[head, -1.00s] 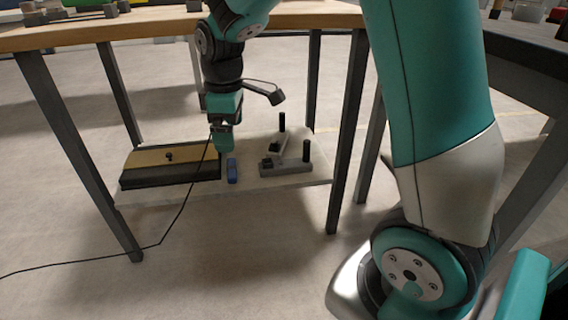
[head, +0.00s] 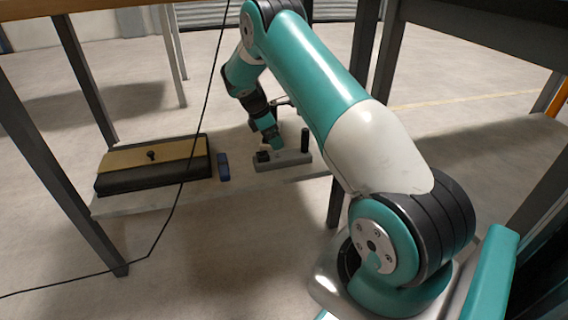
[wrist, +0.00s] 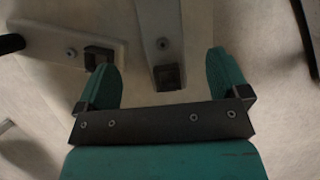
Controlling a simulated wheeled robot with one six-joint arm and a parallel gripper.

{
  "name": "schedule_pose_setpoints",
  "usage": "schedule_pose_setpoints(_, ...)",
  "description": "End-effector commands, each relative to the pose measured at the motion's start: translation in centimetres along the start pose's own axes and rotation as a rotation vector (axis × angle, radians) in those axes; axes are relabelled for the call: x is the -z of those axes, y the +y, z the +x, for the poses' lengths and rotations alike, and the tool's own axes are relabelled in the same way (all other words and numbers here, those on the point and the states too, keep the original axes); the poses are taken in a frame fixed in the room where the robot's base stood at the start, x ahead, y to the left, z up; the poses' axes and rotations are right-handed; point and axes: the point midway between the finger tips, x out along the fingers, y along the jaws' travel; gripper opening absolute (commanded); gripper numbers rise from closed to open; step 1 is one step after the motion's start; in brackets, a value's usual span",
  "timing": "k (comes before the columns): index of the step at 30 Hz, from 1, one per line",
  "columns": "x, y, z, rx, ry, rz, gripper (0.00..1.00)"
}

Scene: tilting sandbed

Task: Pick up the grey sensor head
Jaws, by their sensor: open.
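Two grey bar-shaped pieces, each with a small black block, are below my gripper. In the wrist view one grey piece (wrist: 153,22) runs between my fingers, its black block at the near end. The other grey piece (wrist: 55,43) lies left of the left finger, with a black block and a dark post. I cannot tell which is the sensor head. In the head view the front grey piece (head: 287,162) shows a black post at its right end; the rear one is mostly hidden. My gripper (wrist: 162,62) is open and empty; it also shows over the grey pieces in the head view (head: 277,144).
A dark box with a tan top and black knob (head: 150,156) stands left on the low pale board. A blue block (head: 223,167) lies between it and the grey pieces. Table legs (head: 84,80) surround the board, and a black cable (head: 183,187) hangs in front.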

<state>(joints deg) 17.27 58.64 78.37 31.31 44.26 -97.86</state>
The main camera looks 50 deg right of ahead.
Motion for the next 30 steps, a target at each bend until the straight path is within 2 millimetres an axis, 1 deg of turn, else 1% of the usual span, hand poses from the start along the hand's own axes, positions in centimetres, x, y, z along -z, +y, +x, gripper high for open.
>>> schedule_pose_setpoints(1,0.2,-0.1,1.7,0.003,0.000,0.001,0.94)
schedule_pose_setpoints(3,0.1,0.0,2.8,0.002,0.001,0.001,0.94)
schedule_pose_setpoints(6,0.0,0.0,3.8,0.002,0.001,0.002,0.94)
schedule_pose_setpoints(11,-0.2,0.0,4.5,0.001,0.001,0.004,0.94)
schedule_pose_setpoints(13,-0.2,0.0,5.1,0.002,0.001,0.004,0.94)
schedule_pose_setpoints(21,-0.1,0.0,9.5,0.002,0.001,0.004,0.94)
schedule_pose_setpoints(24,-0.1,0.0,10.2,0.002,0.002,0.004,0.94)
schedule_pose_setpoints(30,-0.2,0.0,10.0,0.001,0.002,0.004,0.94)
